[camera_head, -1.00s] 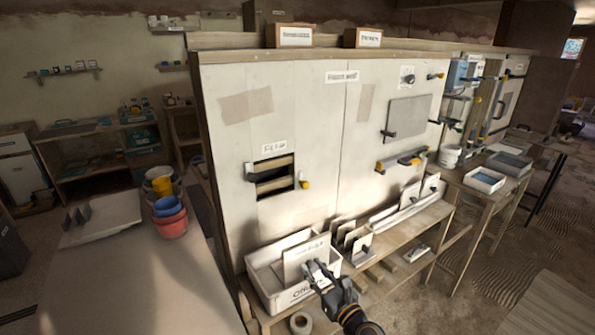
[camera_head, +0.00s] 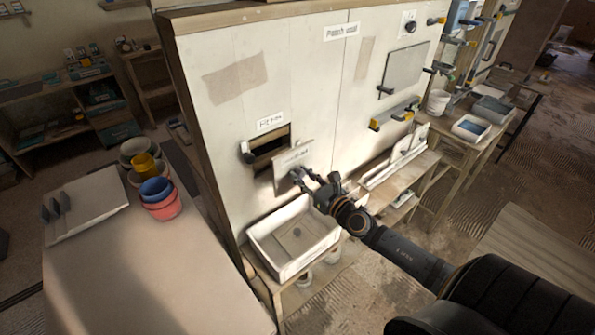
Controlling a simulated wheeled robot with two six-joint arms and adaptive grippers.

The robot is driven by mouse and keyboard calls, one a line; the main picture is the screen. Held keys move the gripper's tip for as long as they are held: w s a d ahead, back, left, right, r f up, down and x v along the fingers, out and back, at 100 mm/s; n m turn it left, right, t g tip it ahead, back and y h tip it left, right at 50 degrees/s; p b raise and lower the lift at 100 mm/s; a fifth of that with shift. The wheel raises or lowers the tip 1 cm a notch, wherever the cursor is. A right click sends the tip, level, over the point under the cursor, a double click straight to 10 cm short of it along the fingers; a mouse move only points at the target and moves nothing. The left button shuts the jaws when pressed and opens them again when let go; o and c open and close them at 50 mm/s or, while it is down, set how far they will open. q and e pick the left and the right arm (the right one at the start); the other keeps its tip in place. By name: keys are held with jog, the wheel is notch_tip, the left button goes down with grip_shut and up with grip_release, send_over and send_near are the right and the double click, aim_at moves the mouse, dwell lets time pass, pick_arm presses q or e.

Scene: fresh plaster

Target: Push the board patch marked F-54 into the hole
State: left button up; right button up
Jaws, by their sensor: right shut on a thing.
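The board patch (camera_head: 286,174) is a pale, flat panel with a small label too blurred to read surely. My right gripper (camera_head: 300,176) is shut on its lower right part and holds it tilted, up against the wall front. The hole (camera_head: 268,151) is a dark rectangular opening with a wooden batten across it, in the pale wall. The patch covers the hole's lower right part; the upper left is still visible. I cannot tell whether the patch touches the wall. A small label (camera_head: 270,121) is above the hole. My left gripper is not in view.
A white tray (camera_head: 262,258) stands on the low bench below the hole. A dark-ended clip (camera_head: 246,151) sits at the hole's left edge. A table (camera_head: 150,270) with coloured buckets (camera_head: 160,195) stands at left. Long boards (camera_head: 395,160) lean along the bench at right.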

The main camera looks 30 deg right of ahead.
aim_at(295, 169)
jog(key=shift+r, duration=0.25)
jog(key=shift+w, duration=0.3)
jog(key=w, duration=0.3)
jog(key=shift+w+a+f, duration=0.15)
jog(key=shift+a+f, duration=0.1)
jog(key=shift+a, duration=0.05)
jog(key=shift+w+a+r, duration=0.1)
jog(key=shift+w+r, duration=0.05)
jog(key=shift+w, duration=0.75)
jog(key=w, duration=0.6)
jog(key=shift+a+f, duration=0.2)
jog(key=shift+a, duration=0.25)
jog(key=shift+w, duration=0.1)
jog(key=o, duration=1.1)
jog(key=shift+o, duration=0.2)
jog(key=shift+o, duration=1.3)
